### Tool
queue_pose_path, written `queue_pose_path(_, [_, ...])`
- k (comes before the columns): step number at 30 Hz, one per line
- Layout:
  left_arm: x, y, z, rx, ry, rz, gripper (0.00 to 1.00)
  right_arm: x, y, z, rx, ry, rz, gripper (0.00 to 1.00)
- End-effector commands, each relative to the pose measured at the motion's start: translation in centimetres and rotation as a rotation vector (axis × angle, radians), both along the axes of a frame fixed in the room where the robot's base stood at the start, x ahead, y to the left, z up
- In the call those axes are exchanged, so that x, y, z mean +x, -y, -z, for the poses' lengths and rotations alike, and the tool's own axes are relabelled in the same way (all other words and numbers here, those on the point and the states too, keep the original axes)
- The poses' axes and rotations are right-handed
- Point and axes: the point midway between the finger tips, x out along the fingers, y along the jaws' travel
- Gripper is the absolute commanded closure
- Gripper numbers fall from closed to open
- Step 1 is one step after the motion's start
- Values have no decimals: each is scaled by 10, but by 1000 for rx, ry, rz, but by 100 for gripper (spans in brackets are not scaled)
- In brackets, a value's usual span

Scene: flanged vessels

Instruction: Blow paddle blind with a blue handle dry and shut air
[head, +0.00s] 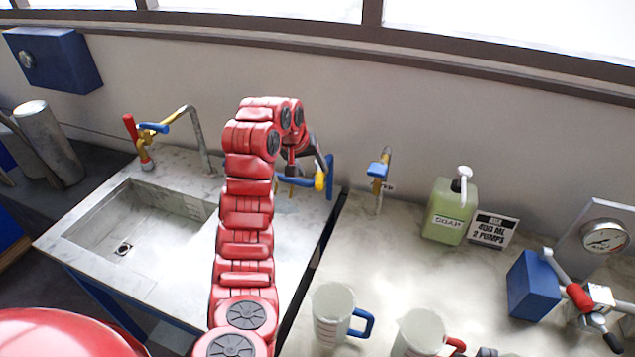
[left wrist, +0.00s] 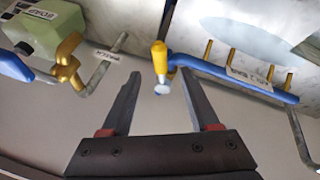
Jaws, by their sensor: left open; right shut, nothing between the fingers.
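My left gripper (head: 305,168) is above the right end of the sink counter, at the blue air bar. In the left wrist view its fingers (left wrist: 161,78) are open. A yellow lever (left wrist: 159,58) with a pale round end lies between the fingertips; contact cannot be told. The lever also shows in the head view (head: 320,181). It joins the blue air bar (left wrist: 235,76), which carries several yellow nozzles and a label. I cannot make out a paddle blind with a blue handle in either view. My right gripper is not in view.
A sink (head: 140,225) with a red-and-blue-handled tap is at left. On the right counter are a blue-lever tap (head: 378,170), a green soap bottle (head: 450,210), jugs with blue (head: 333,310) and red (head: 420,335) handles, a blue box (head: 532,283) and a gauge (head: 604,238).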

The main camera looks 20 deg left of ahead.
Motion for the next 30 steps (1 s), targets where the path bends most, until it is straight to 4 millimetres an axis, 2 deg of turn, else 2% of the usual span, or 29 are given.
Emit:
queue_pose_path(3, [5, 1, 11, -2, 2, -1, 38, 0, 0, 7, 0, 0, 0, 100])
queue_pose_path(5, [11, 5, 19, -3, -2, 2, 38, 0, 0, -5, 0, 0, 0, 100])
queue_pose_path(12, [26, 8, 50, -1, 2, 0, 38, 0, 0, -17, 0, 0, 0, 100])
queue_pose_path(17, [29, 9, 58, 1, 1, 1, 38, 0, 0, -19, 0, 0, 0, 100])
queue_pose_path(24, [29, 8, 59, 1, 3, 0, 38, 0, 0, -18, 0, 0, 0, 100])
queue_pose_path(30, [29, 8, 59, 1, 3, 0, 74, 0, 0, -18, 0, 0, 0, 100])
